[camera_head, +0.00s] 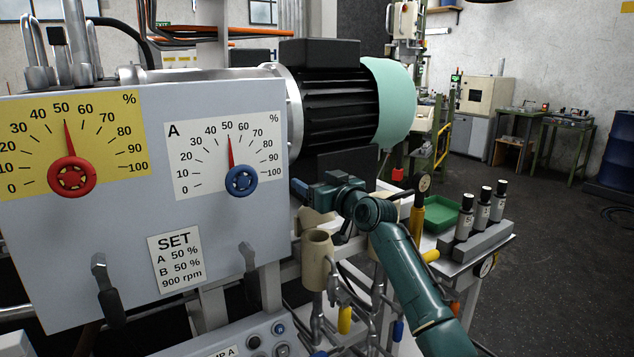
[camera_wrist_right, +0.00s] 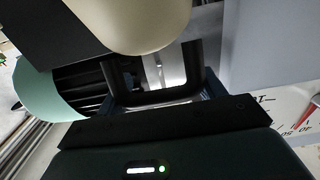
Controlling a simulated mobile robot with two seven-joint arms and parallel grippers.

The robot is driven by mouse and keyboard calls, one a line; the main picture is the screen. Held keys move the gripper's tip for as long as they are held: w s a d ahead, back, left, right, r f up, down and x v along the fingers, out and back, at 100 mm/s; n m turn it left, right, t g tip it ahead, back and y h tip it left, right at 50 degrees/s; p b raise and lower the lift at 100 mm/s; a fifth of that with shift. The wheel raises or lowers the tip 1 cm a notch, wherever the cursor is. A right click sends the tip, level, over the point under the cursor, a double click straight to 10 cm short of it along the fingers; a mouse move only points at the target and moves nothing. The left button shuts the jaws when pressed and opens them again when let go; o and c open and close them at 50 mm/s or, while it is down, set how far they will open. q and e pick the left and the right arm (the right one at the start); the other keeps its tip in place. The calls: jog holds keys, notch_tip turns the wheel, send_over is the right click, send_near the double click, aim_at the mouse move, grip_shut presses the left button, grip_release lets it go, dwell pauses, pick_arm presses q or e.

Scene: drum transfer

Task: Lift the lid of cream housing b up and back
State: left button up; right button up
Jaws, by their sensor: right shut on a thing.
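My right gripper (camera_head: 308,190) reaches in from the lower right, just right of the grey gauge panel and below the motor. Part of a cream housing (camera_head: 316,217) shows below and behind it, mostly hidden. In the right wrist view a rounded cream body (camera_wrist_right: 140,25) fills the top middle. A dark U-shaped handle (camera_wrist_right: 155,97) lies between the fingers, and my right gripper (camera_wrist_right: 158,85) is shut on it. Whether the lid is raised cannot be told. A cream open-topped cylinder (camera_head: 318,247) stands lower down, apart from the gripper. My left gripper is in no view.
The grey panel (camera_head: 140,240) with two dials stands close on the left. The black finned motor (camera_head: 335,105) with a mint cover (camera_head: 390,100) is above. Pipes and a yellow-handled valve (camera_head: 345,320) crowd below. A green tray (camera_head: 440,213) and several black-capped cylinders stand right.

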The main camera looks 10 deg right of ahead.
jog(key=o, duration=1)
jog(key=shift+a+f, duration=0.15)
jog(key=shift+f, duration=0.45)
jog(key=shift+o, duration=0.9)
jog(key=shift+w, duration=0.2)
jog(key=shift+o, duration=0.9)
jog(key=shift+r, duration=0.1)
jog(key=shift+s+r, duration=0.1)
jog(key=shift+r, duration=0.05)
jog(key=b+v, duration=0.1)
jog(key=v, duration=1.2)
jog(key=shift+s+r+b, duration=0.1)
jog(key=shift+r+b, duration=0.05)
jog(key=shift+b, duration=0.15)
